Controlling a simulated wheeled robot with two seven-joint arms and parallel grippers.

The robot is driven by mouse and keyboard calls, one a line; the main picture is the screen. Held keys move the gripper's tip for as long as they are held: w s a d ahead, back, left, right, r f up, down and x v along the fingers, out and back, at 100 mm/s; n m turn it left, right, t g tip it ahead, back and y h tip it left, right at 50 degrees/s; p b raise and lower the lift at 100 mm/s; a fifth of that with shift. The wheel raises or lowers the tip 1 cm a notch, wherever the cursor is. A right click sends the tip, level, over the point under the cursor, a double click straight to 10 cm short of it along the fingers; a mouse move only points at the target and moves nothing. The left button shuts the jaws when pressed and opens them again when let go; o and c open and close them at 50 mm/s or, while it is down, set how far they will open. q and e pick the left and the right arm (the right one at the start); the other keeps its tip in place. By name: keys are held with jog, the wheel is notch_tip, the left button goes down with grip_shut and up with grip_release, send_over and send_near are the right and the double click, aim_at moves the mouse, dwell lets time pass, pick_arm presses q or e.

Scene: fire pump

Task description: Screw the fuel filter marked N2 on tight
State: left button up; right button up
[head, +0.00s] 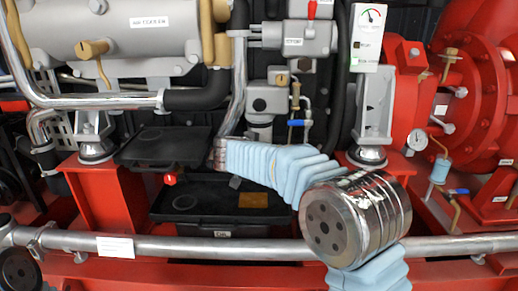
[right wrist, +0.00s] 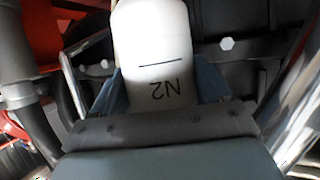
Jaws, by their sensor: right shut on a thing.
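The white fuel filter marked N2 (right wrist: 155,50) fills the upper middle of the right wrist view. Its mark appears upside down, with a short dark line above it. My right gripper (right wrist: 160,88) is shut on the filter, with a blue finger on each side. The filter's far end runs to the picture's top edge, so I cannot tell whether it touches a mount. In the head view, my right arm reaches in to the left of centre. The gripper and filter cannot be made out there. My left gripper is not in view.
A grey housing (head: 268,98) with small valves stands right of a bent chrome pipe (head: 239,90). A black battery-like box (head: 225,222) sits below my right forearm. A long grey rail (head: 190,245) crosses the front. Red pump casings (head: 480,95) fill the right.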

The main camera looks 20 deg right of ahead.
jog(key=o, duration=0.7)
jog(key=c, duration=0.8)
jog(key=shift+r+m+g+h, duration=0.1)
jog(key=shift+m+g+h, duration=0.5)
jog(key=shift+m+h, duration=0.3)
jog(key=o, duration=1.5)
